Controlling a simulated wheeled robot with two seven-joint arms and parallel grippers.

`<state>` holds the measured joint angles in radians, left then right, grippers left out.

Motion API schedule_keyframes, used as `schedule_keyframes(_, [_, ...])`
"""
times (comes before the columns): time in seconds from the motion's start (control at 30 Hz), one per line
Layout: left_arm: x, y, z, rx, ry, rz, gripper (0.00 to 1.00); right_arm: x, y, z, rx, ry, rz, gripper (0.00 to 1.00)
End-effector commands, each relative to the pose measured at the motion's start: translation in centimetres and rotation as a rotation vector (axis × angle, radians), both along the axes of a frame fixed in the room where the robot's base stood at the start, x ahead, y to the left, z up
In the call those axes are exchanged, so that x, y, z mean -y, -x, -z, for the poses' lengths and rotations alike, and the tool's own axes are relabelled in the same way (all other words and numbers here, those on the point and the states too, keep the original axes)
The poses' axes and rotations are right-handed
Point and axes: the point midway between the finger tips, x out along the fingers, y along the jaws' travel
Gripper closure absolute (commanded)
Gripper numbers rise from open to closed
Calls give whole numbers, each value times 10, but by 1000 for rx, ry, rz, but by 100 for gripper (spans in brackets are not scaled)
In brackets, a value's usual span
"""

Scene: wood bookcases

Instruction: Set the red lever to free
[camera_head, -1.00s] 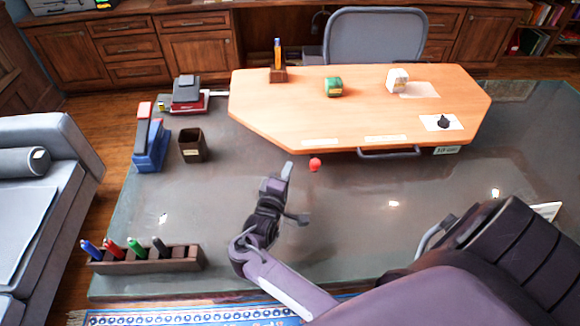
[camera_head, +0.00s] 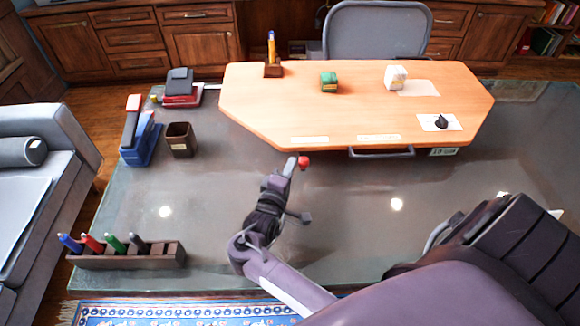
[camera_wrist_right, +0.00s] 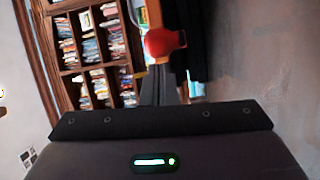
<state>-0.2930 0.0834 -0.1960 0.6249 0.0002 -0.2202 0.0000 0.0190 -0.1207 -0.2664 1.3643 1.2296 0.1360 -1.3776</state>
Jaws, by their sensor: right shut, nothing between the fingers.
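The red lever shows as a round red knob (camera_head: 304,162) just below the front edge of the orange wooden board. My right gripper (camera_head: 292,166) is shut and empty. Its tip is right beside the knob, on the knob's left in the head view; I cannot tell whether they touch. In the right wrist view the red knob (camera_wrist_right: 163,43) is ahead of the shut fingers (camera_wrist_right: 160,85), near the top middle. Two pale labels lie along the board's front edge, a left label (camera_head: 309,139) and a right label (camera_head: 378,137); their words are too small to read. My left gripper is not in view.
The orange board (camera_head: 350,110) carries a green block (camera_head: 329,82), a white box (camera_head: 396,78) and a pencil holder (camera_head: 273,70). A metal handle (camera_head: 381,154) sticks out at its front. A pen rack (camera_head: 127,258) and a dark cup (camera_head: 180,140) stand left on the glass table.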

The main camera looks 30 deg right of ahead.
Motion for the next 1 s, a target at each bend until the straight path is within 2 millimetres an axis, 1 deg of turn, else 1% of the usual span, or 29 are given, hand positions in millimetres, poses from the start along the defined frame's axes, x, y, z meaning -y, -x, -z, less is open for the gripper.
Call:
schedule_keyframes(0.07, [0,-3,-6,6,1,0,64,1,2,-2,-1,1,-12,100])
schedule_keyframes(0.17, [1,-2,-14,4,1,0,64,4,4,-4,-3,4,-39,100])
schedule_keyframes(0.5, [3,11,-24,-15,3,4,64,7,8,-2,-2,2,-92,100])
schedule_keyframes(0.67, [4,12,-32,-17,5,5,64,10,11,-3,-4,4,-127,100])
schedule_keyframes(0.87, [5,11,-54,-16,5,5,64,19,19,-6,-6,6,-216,100])
schedule_keyframes(1.0, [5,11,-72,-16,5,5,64,28,25,-7,-7,8,-318,100])
